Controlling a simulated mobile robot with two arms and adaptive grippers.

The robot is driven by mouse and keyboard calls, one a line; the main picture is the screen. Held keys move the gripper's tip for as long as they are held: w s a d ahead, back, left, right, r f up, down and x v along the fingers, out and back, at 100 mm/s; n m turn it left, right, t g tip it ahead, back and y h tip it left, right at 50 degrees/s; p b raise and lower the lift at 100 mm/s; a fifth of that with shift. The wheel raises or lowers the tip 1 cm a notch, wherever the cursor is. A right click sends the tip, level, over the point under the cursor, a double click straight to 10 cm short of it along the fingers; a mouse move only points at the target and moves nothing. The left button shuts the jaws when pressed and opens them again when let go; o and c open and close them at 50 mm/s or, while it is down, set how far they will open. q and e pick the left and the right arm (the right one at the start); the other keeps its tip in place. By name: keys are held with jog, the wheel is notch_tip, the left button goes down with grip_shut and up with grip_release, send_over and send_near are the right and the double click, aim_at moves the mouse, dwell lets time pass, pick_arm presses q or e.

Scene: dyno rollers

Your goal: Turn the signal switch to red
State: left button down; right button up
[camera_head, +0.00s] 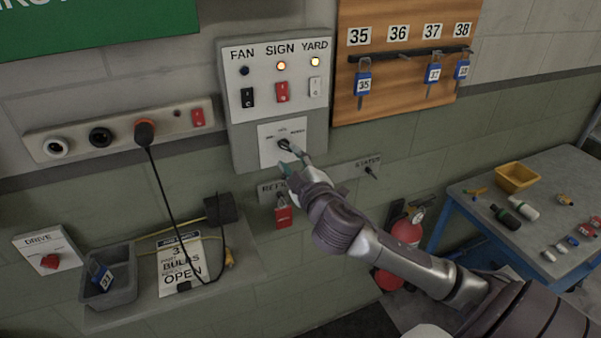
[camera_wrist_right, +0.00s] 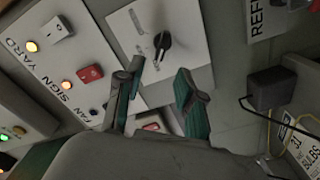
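A black rotary knob (camera_head: 283,143) sits on a white plate (camera_head: 267,160) at the bottom of the grey wall panel. Small labels surround it, too small to read surely. In the right wrist view the knob (camera_wrist_right: 162,42) shows clear of the fingers, on its plate (camera_wrist_right: 122,28). My right gripper (camera_head: 292,158) is just in front of the plate, at the knob's lower right. Its fingers (camera_wrist_right: 160,72) are apart with nothing between them, and the knob lies beyond the tips. I cannot tell whether a fingertip touches the plate. My left gripper is out of view.
Above the knob are the FAN, SIGN and YARD rockers (camera_head: 282,91); the SIGN and YARD lamps glow. Padlocks hang on a wooden board (camera_head: 404,100) to the right. A ledge (camera_head: 255,264) with a grey bin lies below left. A blue table (camera_head: 480,235) stands right.

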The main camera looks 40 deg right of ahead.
jog(key=v, duration=0.5)
jog(key=shift+s, duration=0.45)
jog(key=w+d+f+m+g+b, duration=0.1)
jog(key=d+f+g, duration=0.1)
jog(key=f, duration=1)
jog(key=d+f+g+b, duration=0.1)
jog(key=d+f+g, duration=0.15)
jog(key=f, duration=0.95)
jog(key=s+f+m+g+y+b, duration=0.1)
jog(key=s+f+g, duration=0.15)
jog(key=f, duration=0.65)
jog(key=s+f+g, duration=0.1)
jog(key=s+f, duration=0.2)
jog(key=f, duration=0.6)
jog(key=s+a+f+m+g+y+b, duration=0.1)
jog(key=s+a+f+g, duration=0.3)
jog(key=s+f, duration=0.85)
jog(key=s+a+f+m+g+y+b, duration=0.15)
jog(key=s+a+f, duration=0.35)
jog(key=s+f, duration=0.8)
jog(key=s+a+f+g, duration=0.1)
jog(key=s+a+f, duration=0.1)
jog(key=s, duration=0.3)
jog(key=s+a+f+g, duration=0.2)
jog(key=s+a+f, duration=0.1)
jog(key=s, duration=0.3)
jog(key=shift+s+a+f+y, duration=0.2)
jog(key=shift+a+f+y, duration=0.15)
jog(key=shift+f+y, duration=0.1)
